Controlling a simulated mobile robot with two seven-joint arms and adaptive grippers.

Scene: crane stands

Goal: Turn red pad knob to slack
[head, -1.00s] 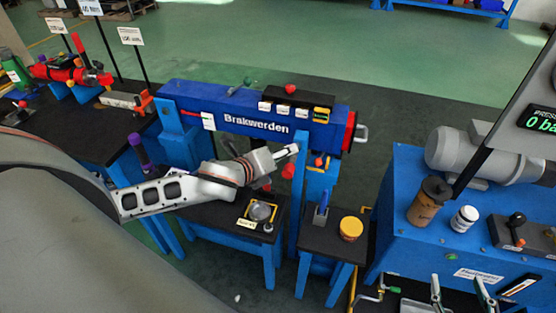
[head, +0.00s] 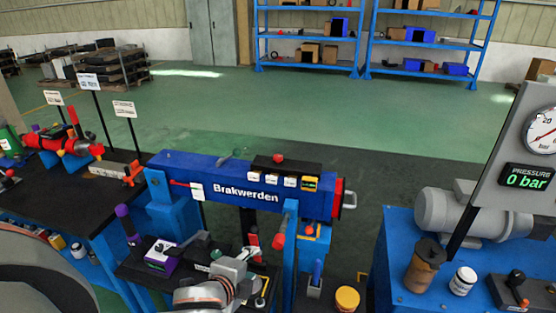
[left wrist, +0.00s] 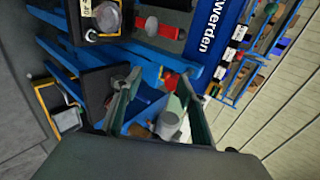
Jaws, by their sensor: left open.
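Several red parts show around the blue "Brakwerden" cylinder (head: 247,190), and I cannot tell which is the pad knob. My left gripper (head: 249,254) is low over the small bench, left of the upright. In the left wrist view its fingers (left wrist: 156,97) are spread, empty, with a red knob (left wrist: 170,80) beyond them and a grey cylinder (left wrist: 168,124) between or behind them.
A yellow-lidded jar (head: 347,299) stands right of the upright. A blue bench (head: 400,240) with a motor, brown bottle and white jar is at right; its display reads 0 bar. A dark bench (head: 60,190) with red tooling is at left. Green floor behind is open.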

